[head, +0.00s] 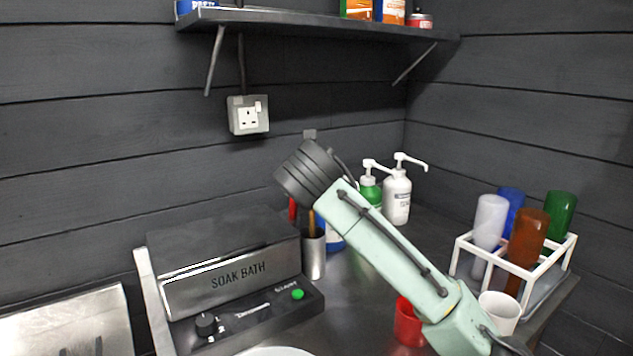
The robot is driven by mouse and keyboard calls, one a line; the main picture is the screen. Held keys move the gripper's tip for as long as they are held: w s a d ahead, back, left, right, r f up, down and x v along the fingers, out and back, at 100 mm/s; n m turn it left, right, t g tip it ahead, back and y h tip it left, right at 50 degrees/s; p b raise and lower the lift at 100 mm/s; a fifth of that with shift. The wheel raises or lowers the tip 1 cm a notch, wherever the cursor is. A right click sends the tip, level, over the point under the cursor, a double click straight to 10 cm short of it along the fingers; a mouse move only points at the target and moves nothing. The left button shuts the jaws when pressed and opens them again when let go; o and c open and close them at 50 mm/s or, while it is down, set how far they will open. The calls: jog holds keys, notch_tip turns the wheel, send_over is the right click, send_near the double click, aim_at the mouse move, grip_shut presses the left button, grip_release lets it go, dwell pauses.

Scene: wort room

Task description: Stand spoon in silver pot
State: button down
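The silver pot (314,257) is a tall metal cylinder standing upright on the dark worktop, just right of the soak bath. A red handle (292,209) and a brown handle (311,222) show at its mouth; my arm hides what is above them. A small grey flat piece (310,134) shows above my arm's dark joint; I cannot tell what it belongs to. I cannot make out a spoon. My pale green arm crosses the view from lower right to the dark joint above the pot. I cannot see my gripper's fingers.
The soak bath (238,283) stands left of the pot. Pump bottles (397,194) stand behind my arm. A white rack (545,269) of coloured tumblers is at right. A red cup (408,323) and a white cup (500,308) are near my arm. A shelf (300,22) hangs above.

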jog(key=shift+f, duration=0.2)
jog(key=c, duration=1.6)
grip_release()
jog(key=v, duration=1.2)
jog(key=shift+f, duration=0.1)
